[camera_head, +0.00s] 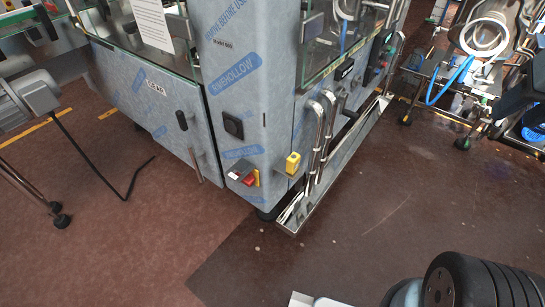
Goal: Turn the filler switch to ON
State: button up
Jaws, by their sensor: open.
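The filler (165,108) is a large machine wrapped in pale blue printed film, at the upper middle of the head view. A small red rotary switch on a yellow base (250,179) sits low on its front corner, with a grey-and-white box beside it. I take this as the filler switch; its ON or OFF position is too small to read. A yellow box (293,163) is mounted on the adjoining side, to its right. My gripper is not in view. Part of my arm shows at the bottom right, well apart from the switch.
Metal pipes (318,135) and a long steel tray (292,217) run along the filler's right side. A cart with hoses (450,80) stands at the upper right. A black cable (95,165) lies on the left floor. The floor in front is clear.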

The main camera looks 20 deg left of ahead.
aim_at(250, 179)
jog(key=u, duration=0.1)
jog(key=i, duration=0.15)
jog(key=z, duration=2.3)
jog(key=k, duration=2.9)
jog(key=u, duration=1.35)
jog(key=i, duration=0.45)
jog(key=u, duration=0.3)
